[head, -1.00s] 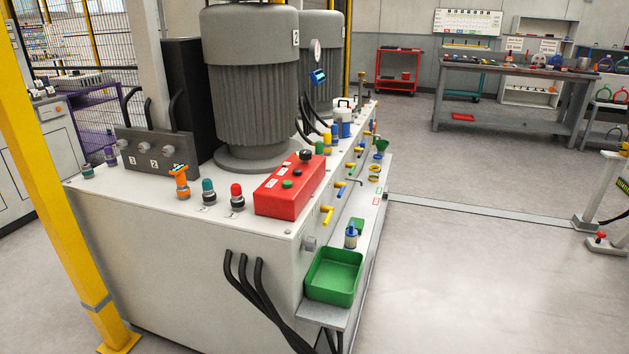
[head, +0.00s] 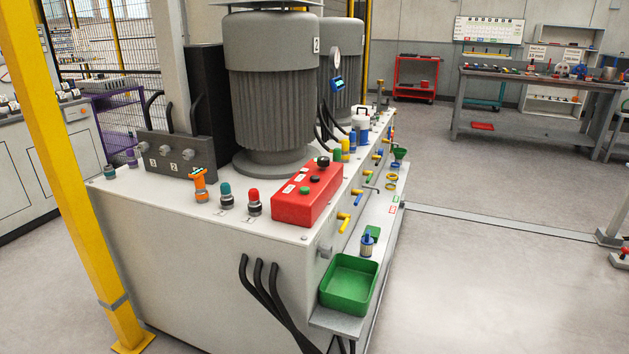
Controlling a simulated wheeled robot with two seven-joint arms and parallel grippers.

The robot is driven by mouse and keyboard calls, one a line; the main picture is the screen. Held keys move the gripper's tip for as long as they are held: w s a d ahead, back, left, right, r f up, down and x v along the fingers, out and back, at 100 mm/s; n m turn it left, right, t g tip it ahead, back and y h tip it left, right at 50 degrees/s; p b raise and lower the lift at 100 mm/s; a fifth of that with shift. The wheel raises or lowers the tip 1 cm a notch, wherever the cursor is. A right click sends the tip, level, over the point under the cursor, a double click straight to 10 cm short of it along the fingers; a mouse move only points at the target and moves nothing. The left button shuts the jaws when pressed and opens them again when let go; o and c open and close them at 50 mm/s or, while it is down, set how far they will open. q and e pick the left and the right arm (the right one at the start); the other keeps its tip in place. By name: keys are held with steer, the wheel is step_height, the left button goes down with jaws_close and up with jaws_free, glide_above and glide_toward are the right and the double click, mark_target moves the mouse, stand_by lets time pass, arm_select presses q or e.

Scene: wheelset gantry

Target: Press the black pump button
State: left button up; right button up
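A red control box (head: 297,211) sits on the near right part of the pale machine top. The labels are too small to read, so I cannot tell which dark control is the pump button. Neither of my grippers is in view, and nothing touches the box.
Large grey motors (head: 272,100) stand behind the box. Red, teal and orange-topped fittings (head: 254,203) stand to its left. A green tray (head: 348,285) sits on a low ledge at the front right. A yellow post (head: 75,180) rises at left.

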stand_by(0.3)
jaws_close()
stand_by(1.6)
